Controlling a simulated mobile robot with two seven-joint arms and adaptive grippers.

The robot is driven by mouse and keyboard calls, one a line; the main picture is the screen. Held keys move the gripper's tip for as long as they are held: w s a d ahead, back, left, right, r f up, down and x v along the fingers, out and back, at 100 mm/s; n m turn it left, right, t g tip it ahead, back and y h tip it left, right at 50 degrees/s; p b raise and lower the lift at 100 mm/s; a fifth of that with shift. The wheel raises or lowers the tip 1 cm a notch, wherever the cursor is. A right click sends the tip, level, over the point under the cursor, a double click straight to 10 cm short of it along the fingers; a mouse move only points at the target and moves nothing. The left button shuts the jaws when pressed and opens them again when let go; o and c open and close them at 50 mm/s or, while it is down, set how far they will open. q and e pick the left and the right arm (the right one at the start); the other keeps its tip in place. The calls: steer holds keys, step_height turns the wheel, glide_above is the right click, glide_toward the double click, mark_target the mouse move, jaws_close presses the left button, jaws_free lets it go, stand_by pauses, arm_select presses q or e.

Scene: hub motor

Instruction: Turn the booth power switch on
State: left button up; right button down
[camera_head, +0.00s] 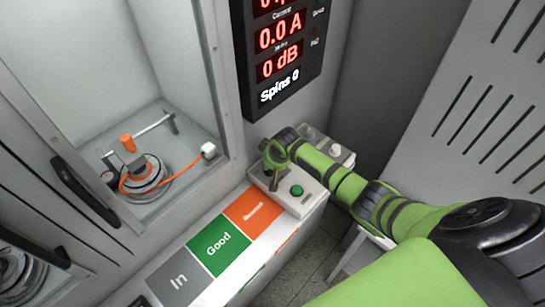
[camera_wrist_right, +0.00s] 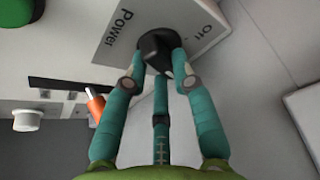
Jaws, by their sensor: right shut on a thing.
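The power switch is a black knob (camera_wrist_right: 153,46) on a light panel marked "Power" (camera_wrist_right: 120,30) in the right wrist view. A second label beginning with "O" (camera_wrist_right: 207,32) lies to its right; I cannot read it surely. My right gripper (camera_wrist_right: 163,60) has its teal fingers closed around the knob. In the head view my right gripper (camera_head: 273,165) reaches from the right to the control box (camera_head: 308,207) and mostly hides the knob. A green button (camera_head: 297,190) sits beside it on the box. My left gripper is not in view.
A display (camera_head: 283,50) above reads 0.0 A, 0 dB and Spins 0. A booth (camera_head: 215,60) at left holds a motor (camera_head: 143,172) with an orange cable. Grey "In" (camera_head: 178,280), green "Good" (camera_head: 218,245) and orange (camera_head: 253,208) areas lie before the box.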

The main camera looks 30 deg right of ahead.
steer(key=m, duration=0.1)
steer(key=m+h+p, duration=0.1)
steer(key=shift+a+r+m, duration=0.15)
steer(key=shift+a+m, duration=0.05)
steer(key=shift+m, duration=0.1)
steer(key=shift+m+h+p, duration=0.4)
steer(key=shift+m+p, duration=0.1)
steer(key=shift+m, duration=0.5)
steer(key=c, duration=1)
jaws_free()
steer(key=v, duration=1.1)
steer(key=shift+r, duration=0.45)
